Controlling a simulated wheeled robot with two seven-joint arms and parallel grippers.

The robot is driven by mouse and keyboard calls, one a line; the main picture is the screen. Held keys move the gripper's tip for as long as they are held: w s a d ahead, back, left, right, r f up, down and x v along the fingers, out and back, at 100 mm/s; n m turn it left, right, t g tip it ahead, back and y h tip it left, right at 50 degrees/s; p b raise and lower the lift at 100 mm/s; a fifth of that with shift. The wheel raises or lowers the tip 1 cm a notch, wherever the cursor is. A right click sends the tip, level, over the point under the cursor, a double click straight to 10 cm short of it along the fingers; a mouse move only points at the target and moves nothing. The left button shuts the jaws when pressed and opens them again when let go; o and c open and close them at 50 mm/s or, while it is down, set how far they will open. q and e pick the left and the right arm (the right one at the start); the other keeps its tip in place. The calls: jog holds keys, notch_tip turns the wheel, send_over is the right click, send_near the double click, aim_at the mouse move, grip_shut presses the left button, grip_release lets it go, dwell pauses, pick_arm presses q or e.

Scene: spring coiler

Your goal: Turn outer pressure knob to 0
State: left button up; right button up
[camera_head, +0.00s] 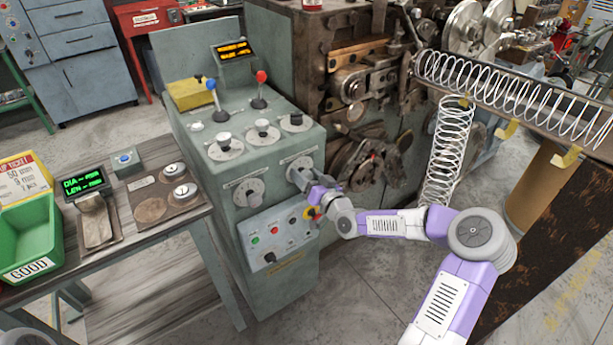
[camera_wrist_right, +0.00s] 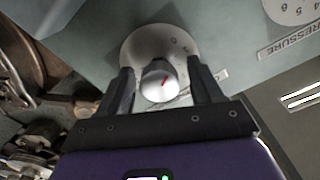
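The control console (camera_head: 262,292) has two knobs with white dials on its front face. The left front knob (camera_head: 254,199) is uncovered. My right gripper (camera_head: 304,180) is at the right front knob and partly hides it in the head view. A second dial (camera_wrist_right: 293,8) and a "PRESSURE" label show at upper right. My left gripper is out of view.
Levers with blue (camera_head: 211,85) and red (camera_head: 261,77) tops and several knobs are on the console top. A button panel (camera_head: 278,237) sits just below the front knobs. A side table with a green bin (camera_head: 28,235) stands left. Coiling machinery and a long spring (camera_head: 520,95) are right.

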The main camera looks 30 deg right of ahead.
aim_at(309, 178)
jog(key=s, duration=0.2)
jog(key=s+p, duration=0.1)
jog(key=s, duration=0.1)
jog(key=s+p, duration=0.1)
jog(key=s, duration=0.1)
jog(key=shift+s+d, duration=0.25)
jog(key=shift+d, duration=0.05)
jog(key=shift+s, duration=0.5)
